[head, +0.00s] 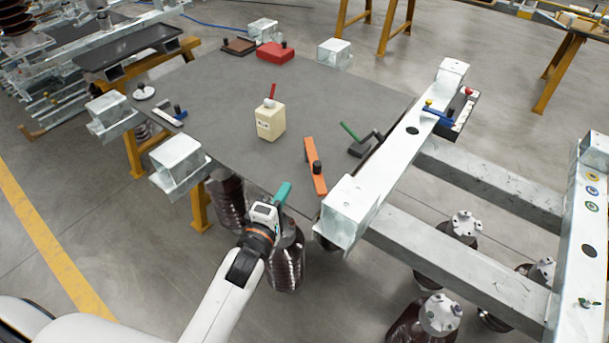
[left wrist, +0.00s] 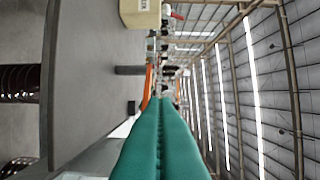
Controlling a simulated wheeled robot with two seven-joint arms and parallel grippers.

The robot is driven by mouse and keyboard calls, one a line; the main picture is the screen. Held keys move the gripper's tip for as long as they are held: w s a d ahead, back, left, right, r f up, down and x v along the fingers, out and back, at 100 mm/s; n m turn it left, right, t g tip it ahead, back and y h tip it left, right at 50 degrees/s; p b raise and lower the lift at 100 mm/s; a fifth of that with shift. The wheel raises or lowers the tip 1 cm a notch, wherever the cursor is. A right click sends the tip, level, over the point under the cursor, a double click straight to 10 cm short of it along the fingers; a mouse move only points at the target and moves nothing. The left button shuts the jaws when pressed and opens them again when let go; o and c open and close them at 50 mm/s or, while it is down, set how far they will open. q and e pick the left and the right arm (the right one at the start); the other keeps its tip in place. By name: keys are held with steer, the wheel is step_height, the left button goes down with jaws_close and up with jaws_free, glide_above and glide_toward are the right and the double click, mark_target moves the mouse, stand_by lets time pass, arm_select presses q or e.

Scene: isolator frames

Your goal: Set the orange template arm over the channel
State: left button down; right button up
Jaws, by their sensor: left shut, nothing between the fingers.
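The orange template arm (head: 310,152) is a flat bar with a black knob near its middle. It lies on the grey table top near the front right edge, and its near end is close to the galvanised channel (head: 385,155); I cannot tell if they touch. In the left wrist view a thin orange strip (left wrist: 148,82) shows beyond the fingertips. My left gripper (head: 284,188) has teal fingers, shut and empty, at the table's front edge, left of and nearer than the orange arm. Its fingers fill the lower middle of the left wrist view (left wrist: 160,105). My right gripper is not in view.
Galvanised brackets (head: 180,160) line the edges. Brown insulators (head: 228,200) hang below. The table's middle left is clear.

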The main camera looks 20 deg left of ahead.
arm_select(q)
steer(key=w, duration=0.3)
steer(key=shift+w+d, duration=0.15)
steer(key=shift+w, duration=0.25)
steer(key=shift+w+d, duration=0.8)
steer(key=shift+d, duration=0.15)
steer(key=shift+w+d, duration=0.4)
steer(key=shift+d, duration=0.15)
steer(key=shift+p, duration=0.3)
